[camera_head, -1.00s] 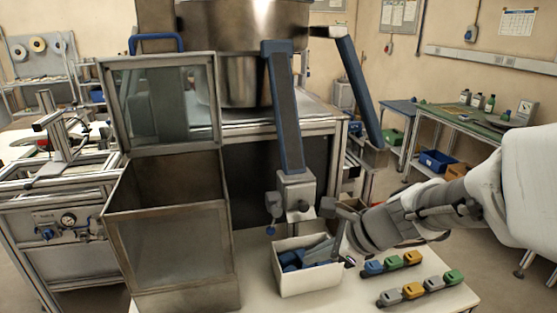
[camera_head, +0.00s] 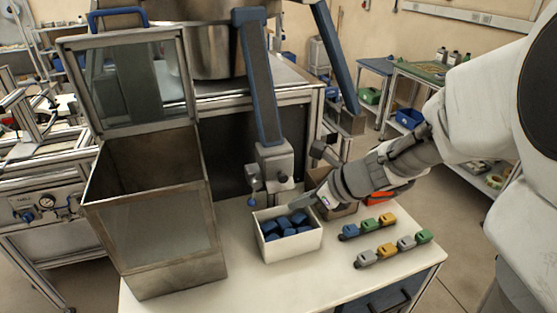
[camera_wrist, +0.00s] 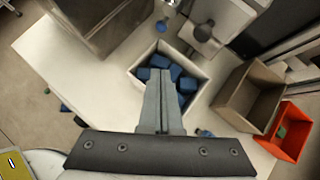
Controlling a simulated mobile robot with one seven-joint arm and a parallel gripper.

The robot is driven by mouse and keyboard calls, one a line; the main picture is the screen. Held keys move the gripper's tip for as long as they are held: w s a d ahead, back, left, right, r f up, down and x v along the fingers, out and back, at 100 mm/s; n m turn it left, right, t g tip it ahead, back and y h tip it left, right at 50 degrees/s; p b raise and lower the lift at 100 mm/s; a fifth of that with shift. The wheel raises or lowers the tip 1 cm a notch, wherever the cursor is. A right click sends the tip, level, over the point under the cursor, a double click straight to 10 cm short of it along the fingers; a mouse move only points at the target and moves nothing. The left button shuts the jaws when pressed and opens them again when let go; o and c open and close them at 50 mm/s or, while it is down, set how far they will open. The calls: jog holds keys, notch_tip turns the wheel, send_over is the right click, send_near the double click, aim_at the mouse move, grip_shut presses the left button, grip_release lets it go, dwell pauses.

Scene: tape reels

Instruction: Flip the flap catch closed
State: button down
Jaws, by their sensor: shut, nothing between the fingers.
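A grey outlet block (camera_head: 274,165) sits at the lower end of the blue-edged chute (camera_head: 260,85). A small lever with a blue tip (camera_head: 252,202) hangs down at its left side; I cannot tell for sure which part is the flap catch. The blue tip also shows in the wrist view (camera_wrist: 162,25), near the block (camera_wrist: 205,32). My gripper (camera_head: 322,204) is shut and empty, beside the right end of the white bin, apart from the lever. In the wrist view my fingers (camera_wrist: 160,78) cover part of the bin.
The white bin (camera_head: 287,246) holds several blue parts under the outlet. A tall metal hopper with a raised glass lid (camera_head: 138,88) stands at left. Coloured blocks (camera_head: 396,246) lie in rows at right. A brown box (camera_wrist: 250,97) and orange box (camera_wrist: 290,132) stand beyond the bin.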

aim_at(255, 189)
jog(key=w+a+f+b, duration=0.1)
jog(key=w+a+f, duration=0.5)
jog(key=a, duration=0.1)
jog(key=shift+w+a, duration=0.15)
jog(key=shift+a, duration=0.15)
